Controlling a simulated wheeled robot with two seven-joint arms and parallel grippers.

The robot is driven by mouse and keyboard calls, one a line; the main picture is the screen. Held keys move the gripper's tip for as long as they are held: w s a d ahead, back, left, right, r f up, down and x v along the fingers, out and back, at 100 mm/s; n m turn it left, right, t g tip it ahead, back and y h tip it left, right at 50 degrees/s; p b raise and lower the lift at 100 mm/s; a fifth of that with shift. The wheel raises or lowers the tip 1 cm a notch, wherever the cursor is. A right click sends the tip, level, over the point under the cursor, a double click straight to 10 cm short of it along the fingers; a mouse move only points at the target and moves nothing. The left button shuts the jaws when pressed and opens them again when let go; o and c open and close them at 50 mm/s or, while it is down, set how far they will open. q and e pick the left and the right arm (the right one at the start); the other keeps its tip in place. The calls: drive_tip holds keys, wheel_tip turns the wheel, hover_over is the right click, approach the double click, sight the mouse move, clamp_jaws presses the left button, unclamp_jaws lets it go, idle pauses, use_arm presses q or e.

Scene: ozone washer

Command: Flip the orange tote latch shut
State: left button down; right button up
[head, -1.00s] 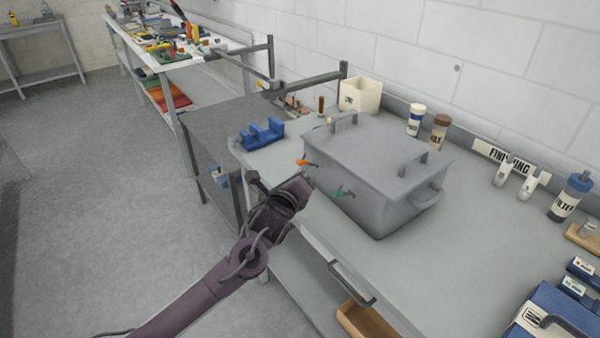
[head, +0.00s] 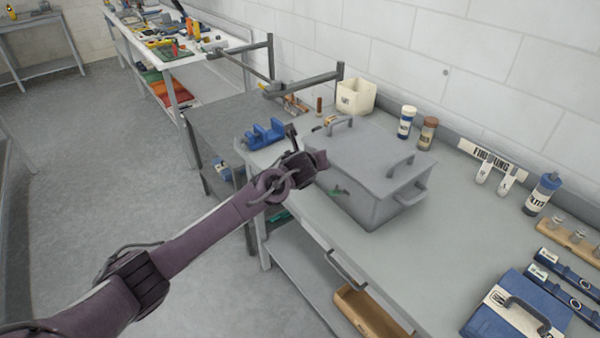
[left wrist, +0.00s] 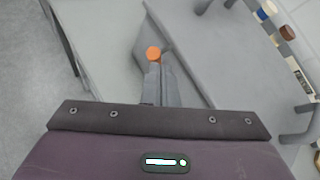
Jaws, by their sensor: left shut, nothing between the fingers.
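The grey lidded tote (head: 365,165) sits on the grey bench, with two handles on its lid and one on its right end. It also shows in the left wrist view (left wrist: 215,45). The orange latch (left wrist: 153,53) shows its rounded end just beyond my left fingertips, by the tote's edge; whether they touch I cannot tell. In the head view my left gripper (head: 318,160) hides this latch. The gripper is shut and empty at the tote's front left; its fingers also show in the wrist view (left wrist: 154,72). The green latch (head: 340,191) is on the tote's front. My right gripper is out of view.
A blue holder (head: 265,133) stands left of the tote, and a white bin (head: 356,97) behind it. Bottles (head: 406,122) stand along the wall. A blue case (head: 515,310) lies at the right.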

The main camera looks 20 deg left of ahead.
use_arm(q)
drive_tip(key=shift+w+d, duration=0.25)
drive_tip(key=shift+w, duration=0.35)
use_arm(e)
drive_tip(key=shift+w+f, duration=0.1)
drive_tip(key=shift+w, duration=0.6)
use_arm(q)
drive_tip(key=shift+r, duration=0.1)
drive_tip(key=shift+r+p, duration=0.45)
drive_tip(key=shift+r, duration=0.3)
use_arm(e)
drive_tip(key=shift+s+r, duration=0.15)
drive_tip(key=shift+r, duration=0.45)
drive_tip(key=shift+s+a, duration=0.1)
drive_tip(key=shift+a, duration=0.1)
